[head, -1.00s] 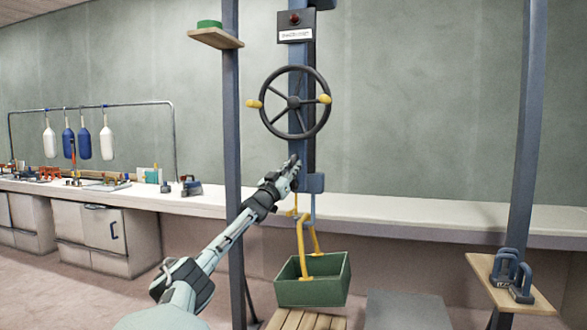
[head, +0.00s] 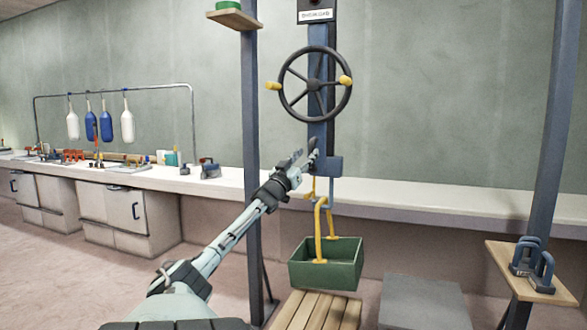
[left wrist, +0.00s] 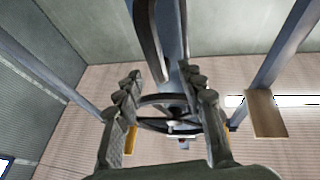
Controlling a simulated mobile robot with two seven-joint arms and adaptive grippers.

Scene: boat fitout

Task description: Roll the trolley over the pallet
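A green crate (head: 325,265) hangs from yellow slings (head: 319,230) under the blue hoist column (head: 321,140). Below it lies a slatted wooden pallet (head: 318,310); I cannot tell whether the crate is squarely above it. A dark handwheel (head: 315,86) with two yellow knobs is on the column. No trolley can be clearly made out; the column's top is cut off. My left gripper (head: 306,152) is open and empty, just below the wheel and in front of the column. In the left wrist view its fingers (left wrist: 165,100) are spread, with the wheel (left wrist: 175,125) beyond them. My right gripper is out of view.
A blue post (head: 251,150) stands left of the column and another (head: 553,130) at right. A wooden shelf (head: 535,285) holds blue shackle-like pieces (head: 530,260). A grey slab (head: 423,302) is right of the pallet. A long white bench (head: 400,193) runs behind.

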